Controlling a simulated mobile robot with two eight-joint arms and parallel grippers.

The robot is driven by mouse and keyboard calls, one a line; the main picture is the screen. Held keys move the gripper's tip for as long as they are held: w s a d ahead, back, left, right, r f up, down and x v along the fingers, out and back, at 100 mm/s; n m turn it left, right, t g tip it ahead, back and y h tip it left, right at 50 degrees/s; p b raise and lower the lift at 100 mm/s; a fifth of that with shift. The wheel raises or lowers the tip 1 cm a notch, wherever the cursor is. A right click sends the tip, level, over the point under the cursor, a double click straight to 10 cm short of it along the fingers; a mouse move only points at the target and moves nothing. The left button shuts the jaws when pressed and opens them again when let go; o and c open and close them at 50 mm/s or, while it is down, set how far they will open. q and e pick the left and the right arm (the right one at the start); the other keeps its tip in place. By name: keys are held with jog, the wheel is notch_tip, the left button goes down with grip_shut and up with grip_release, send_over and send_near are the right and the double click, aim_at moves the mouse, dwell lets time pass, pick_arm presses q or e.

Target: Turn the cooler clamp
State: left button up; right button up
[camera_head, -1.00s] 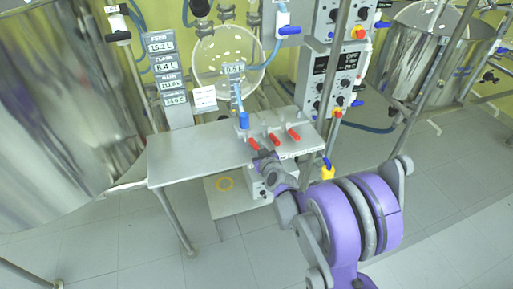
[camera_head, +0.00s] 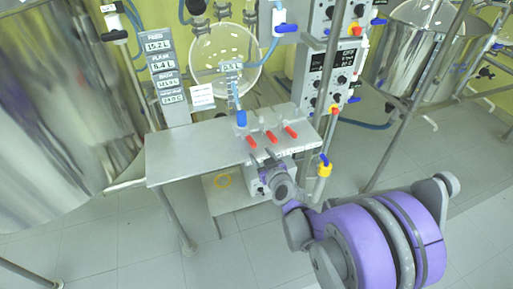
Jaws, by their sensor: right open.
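Three red-handled clamps sit in a row on the raised right part of a grey metal bench: left (camera_head: 251,141), middle (camera_head: 271,136) and right (camera_head: 291,131). No readable label shows which one is the cooler clamp. My right gripper (camera_head: 268,163) is at the bench's front edge, just below and in front of the left and middle handles. It is open and appears apart from them; its fingers are small and partly hidden by my wrist. My left gripper is not in view.
A blue-ended hose fitting (camera_head: 241,118) stands behind the left handle. A yellow fitting with a blue lever (camera_head: 324,167) is on a pipe right of the bench. The bench's left top (camera_head: 190,155) is clear. A large steel vessel (camera_head: 60,110) stands left.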

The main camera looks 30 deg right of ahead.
jog(key=shift+v, duration=1.5)
jog(key=shift+a, duration=0.1)
jog(key=s+a+r+n+g+y+p, duration=0.1)
jog(key=s+a+r+g+y+p, duration=0.1)
jog(key=s+a, duration=0.35)
jog(key=s+a+r+n+g+y+p, duration=0.1)
jog(key=s+a+r+g+y+p, duration=0.1)
jog(key=a, duration=0.6)
jog(key=s+a+g+p, duration=0.1)
jog(key=s+g, duration=0.1)
jog(key=s, duration=0.4)
jog(key=s+a+m+g+p, duration=0.1)
jog(key=s+g+p, duration=0.1)
jog(key=s, duration=0.4)
jog(key=shift+a+r+g+h, duration=0.25)
jog(key=shift+a+g+h, duration=0.1)
jog(key=shift+g+h, duration=0.05)
